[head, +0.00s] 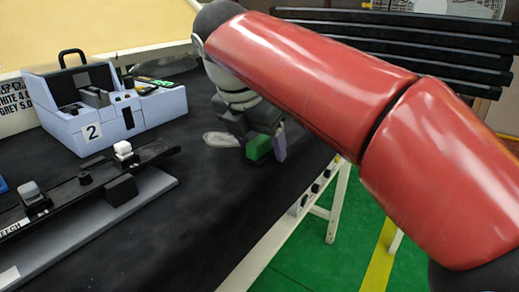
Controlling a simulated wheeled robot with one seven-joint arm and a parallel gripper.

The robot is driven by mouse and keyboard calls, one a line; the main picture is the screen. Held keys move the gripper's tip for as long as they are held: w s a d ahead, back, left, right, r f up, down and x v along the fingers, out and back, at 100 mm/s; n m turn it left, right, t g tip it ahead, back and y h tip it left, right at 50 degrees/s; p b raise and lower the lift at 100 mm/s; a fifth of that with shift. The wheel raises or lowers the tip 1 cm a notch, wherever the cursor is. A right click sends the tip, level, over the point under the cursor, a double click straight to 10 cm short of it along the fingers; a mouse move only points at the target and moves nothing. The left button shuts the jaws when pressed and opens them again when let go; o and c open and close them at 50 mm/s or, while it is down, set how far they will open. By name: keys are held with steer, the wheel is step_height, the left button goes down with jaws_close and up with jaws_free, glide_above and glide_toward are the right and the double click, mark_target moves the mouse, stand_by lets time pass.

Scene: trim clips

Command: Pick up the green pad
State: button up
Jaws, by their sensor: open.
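The green pad (258,147) is a small dark green block low on the black table, near its right edge. My gripper (264,150) is over it, pointing down, with its jaws open. A pale lavender finger is just right of the pad, very close to it. Whether it touches the pad I cannot tell. The other finger and part of the pad are hidden by the gripper body.
A flat grey oval piece (222,140) lies just left of the gripper. A light blue fixture marked 2 (118,116) stands at the back left. A black rail with clips (85,190) lies at the front left. The table (215,205) is clear in front of the gripper.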

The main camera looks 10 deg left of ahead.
mark_target(259, 139)
steer(key=c, duration=1.2)
steer(key=shift+o, duration=0.2)
steer(key=shift+r, duration=0.1)
step_height(259, 139, up, 10)
steer(key=shift+f, duration=0.1)
